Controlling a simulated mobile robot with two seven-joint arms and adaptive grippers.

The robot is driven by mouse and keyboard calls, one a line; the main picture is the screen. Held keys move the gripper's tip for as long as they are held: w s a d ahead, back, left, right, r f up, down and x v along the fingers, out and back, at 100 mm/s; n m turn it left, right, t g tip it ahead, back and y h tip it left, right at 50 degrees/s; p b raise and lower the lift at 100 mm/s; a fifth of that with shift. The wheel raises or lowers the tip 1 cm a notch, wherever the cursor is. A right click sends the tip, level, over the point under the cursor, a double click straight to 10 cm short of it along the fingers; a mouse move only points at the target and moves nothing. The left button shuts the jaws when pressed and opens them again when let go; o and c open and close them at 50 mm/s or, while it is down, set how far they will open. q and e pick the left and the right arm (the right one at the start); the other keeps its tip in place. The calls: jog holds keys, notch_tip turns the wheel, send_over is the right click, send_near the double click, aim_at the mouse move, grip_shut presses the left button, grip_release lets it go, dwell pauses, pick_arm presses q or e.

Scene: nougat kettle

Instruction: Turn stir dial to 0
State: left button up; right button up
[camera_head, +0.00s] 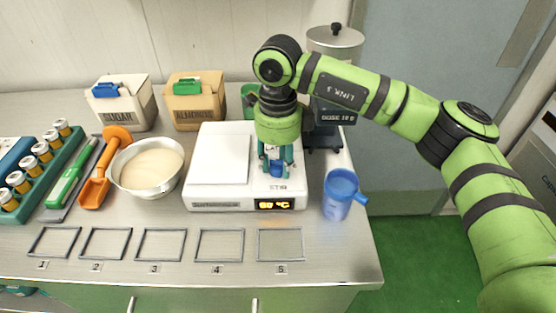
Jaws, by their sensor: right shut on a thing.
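The white hotplate stirrer (218,155) stands on the steel bench, with a flat white top plate at its left. Its front display (273,204) is lit in yellow and seems to read 60 °C. My right gripper (277,168) points down at the right part of the unit, just above the STIR label. Its fingers are shut on the stir dial (277,171), a small blue knob mostly hidden between them. The dial's pointer and setting cannot be read. My left gripper is not in view.
A blue jug (340,194) stands close to the stirrer's right. A metal bowl (147,167) of pale contents is at its left. A dispenser (335,40) stands behind my right arm. Numbered frames (220,245) lie empty along the front.

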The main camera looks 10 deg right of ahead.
aim_at(278, 161)
jog(key=o, duration=1.2)
jog(key=shift+c, duration=0.2)
jog(key=shift+r, duration=0.1)
notch_tip(278, 161, up, 12)
